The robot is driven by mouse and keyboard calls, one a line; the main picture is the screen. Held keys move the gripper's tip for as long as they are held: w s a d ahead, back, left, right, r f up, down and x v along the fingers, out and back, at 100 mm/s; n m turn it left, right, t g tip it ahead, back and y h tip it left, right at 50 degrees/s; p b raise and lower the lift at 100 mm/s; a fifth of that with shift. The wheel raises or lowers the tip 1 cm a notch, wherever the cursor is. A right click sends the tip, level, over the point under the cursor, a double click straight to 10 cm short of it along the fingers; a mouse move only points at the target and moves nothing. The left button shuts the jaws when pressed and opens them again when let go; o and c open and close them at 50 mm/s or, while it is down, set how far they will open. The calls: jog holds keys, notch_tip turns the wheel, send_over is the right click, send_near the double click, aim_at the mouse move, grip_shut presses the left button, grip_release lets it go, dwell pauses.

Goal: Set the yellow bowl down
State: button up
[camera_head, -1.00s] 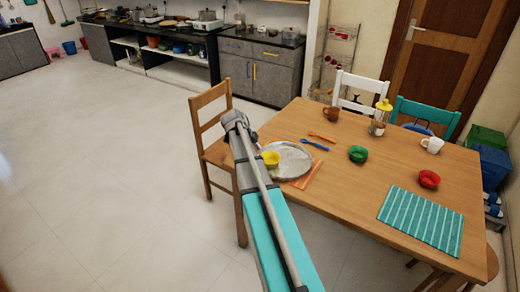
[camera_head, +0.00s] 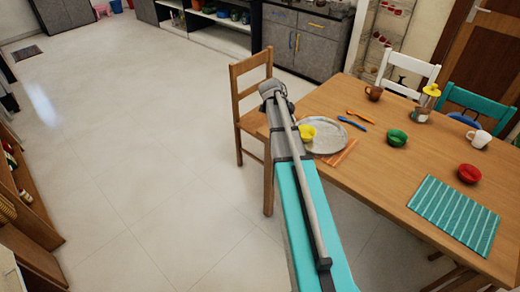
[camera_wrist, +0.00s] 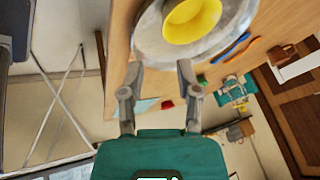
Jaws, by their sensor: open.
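The yellow bowl (camera_head: 307,132) sits on the left part of a round grey metal plate (camera_head: 328,139) on the wooden table. In the wrist view the yellow bowl (camera_wrist: 192,20) is at the top, with the rim of the plate (camera_wrist: 222,52) around it. My gripper (camera_wrist: 160,72) is open and empty, its two fingers spread below the bowl and apart from it. In the head view my arm hides most of the gripper, and it covers part of the plate's left side.
A wooden chair (camera_head: 250,85) stands at the table's left. Open floor lies left.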

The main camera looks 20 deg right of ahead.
jog(key=s+a+n+y, duration=0.1)
jog(key=s+a+n, duration=0.4)
jog(key=a+n, duration=0.4)
jog(key=s+a+f+n+y, duration=0.1)
jog(key=s+a+n+y, duration=0.1)
jog(key=s+a+n, duration=0.4)
jog(key=s+a+f+n+t+y, duration=0.1)
jog(key=s+a+n, duration=0.4)
jog(key=a+n, duration=0.7)
jog(key=a+y, duration=0.1)
jog(key=a, duration=0.3)
jog(key=shift+s+a, duration=0.3)
jog(key=shift+s, duration=0.1)
jog(key=shift+f, duration=0.1)
